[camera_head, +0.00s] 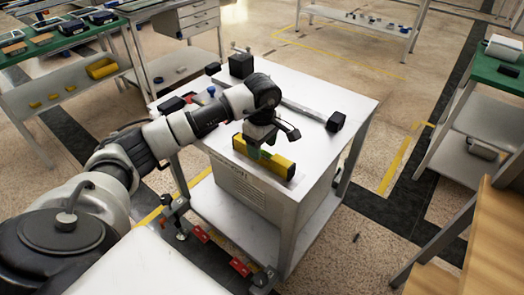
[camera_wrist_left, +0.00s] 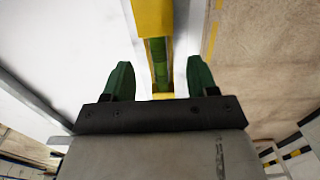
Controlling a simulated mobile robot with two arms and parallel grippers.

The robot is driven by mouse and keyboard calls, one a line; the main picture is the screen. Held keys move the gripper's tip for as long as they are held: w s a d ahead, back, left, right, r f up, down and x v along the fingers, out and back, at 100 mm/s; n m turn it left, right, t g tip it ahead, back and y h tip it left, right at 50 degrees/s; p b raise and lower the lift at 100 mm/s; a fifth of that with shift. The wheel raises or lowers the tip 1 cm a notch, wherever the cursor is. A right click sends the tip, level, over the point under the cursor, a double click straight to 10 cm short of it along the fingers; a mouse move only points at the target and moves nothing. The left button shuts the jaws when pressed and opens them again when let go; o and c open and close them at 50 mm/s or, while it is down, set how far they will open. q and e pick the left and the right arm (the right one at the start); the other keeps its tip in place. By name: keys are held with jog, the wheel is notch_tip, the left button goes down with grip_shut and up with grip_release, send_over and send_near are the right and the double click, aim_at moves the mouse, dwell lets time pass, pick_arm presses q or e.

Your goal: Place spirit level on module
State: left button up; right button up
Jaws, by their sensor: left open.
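The yellow spirit level (camera_head: 279,165) lies along the near edge of a white-topped cart (camera_head: 322,98), with dark end caps. My left gripper (camera_head: 265,146) is right over it, pointing down, and hides part of its top. In the left wrist view the spirit level (camera_wrist_left: 154,20) with its green vial runs between the two green fingers of my left gripper (camera_wrist_left: 160,78). The fingers are open, with a gap on each side of the level. I cannot tell for sure which thing is the module; a white vented box (camera_head: 238,186) sits below the cart's top edge. My right gripper is not in view.
A black block (camera_head: 241,65) and a grey bar with a black end block (camera_head: 336,122) are on the cart top. Small dark items lie at its left. A green-topped bench (camera_head: 497,72) stands at the right. Floor is clear between them.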

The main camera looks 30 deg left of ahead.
pick_arm(q)
notch_tip(320, 180, up, 10)
jog(key=shift+f, duration=0.2)
jog(key=shift+c, duration=0.3)
